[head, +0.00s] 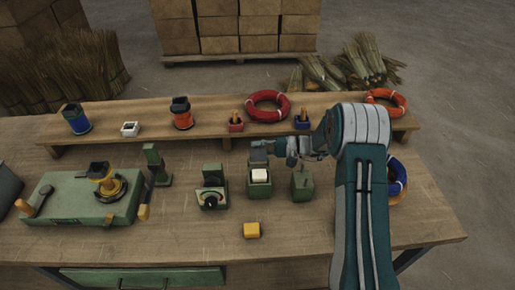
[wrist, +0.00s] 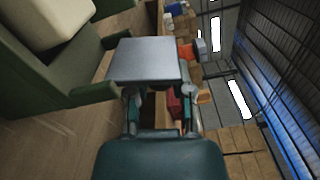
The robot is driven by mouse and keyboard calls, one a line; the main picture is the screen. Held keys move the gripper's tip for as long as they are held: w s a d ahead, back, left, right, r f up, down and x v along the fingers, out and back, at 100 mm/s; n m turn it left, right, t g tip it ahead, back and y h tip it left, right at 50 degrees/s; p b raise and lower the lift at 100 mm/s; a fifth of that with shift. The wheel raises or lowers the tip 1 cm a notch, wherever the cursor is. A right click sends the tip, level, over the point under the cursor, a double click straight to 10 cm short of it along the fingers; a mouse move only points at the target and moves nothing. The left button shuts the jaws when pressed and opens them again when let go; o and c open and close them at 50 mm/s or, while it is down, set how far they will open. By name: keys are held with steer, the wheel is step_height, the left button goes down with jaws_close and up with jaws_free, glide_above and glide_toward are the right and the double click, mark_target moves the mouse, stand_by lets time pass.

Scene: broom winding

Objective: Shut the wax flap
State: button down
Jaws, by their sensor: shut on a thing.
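The wax box (head: 259,188) is a small green box near the middle of the bench, with a cream wax block (head: 260,175) showing in its open top. The box also shows in the wrist view (wrist: 75,65), at the upper left. The flap (head: 258,151) stands raised at the back of the box. It shows as a flat grey plate (wrist: 146,60) in the wrist view. My gripper (head: 277,148) reaches in from the right and is shut on the flap. Its fingers are partly hidden behind the plate in the wrist view (wrist: 160,108).
A yellow block (head: 252,230) lies in front. A raised shelf (head: 345,117) with coils and cups runs behind. The front bench is mostly clear.

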steer(key=shift+s+n, duration=0.1)
steer(key=shift+n, duration=0.2)
steer(key=n, duration=0.2)
steer(key=s+n, duration=0.1)
steer(key=shift+r, duration=0.25)
steer(key=shift+s+r+n, duration=0.1)
steer(key=shift+s+n, duration=0.15)
steer(key=shift+n, duration=0.65)
steer(key=shift+s+r+n, duration=0.1)
steer(key=shift+s+n, duration=0.1)
steer(key=shift+n, duration=0.7)
steer(key=shift+f, duration=0.1)
steer(key=c, duration=0.5)
jaws_free()
steer(key=shift+w+r, duration=0.1)
steer(key=shift+r, duration=0.15)
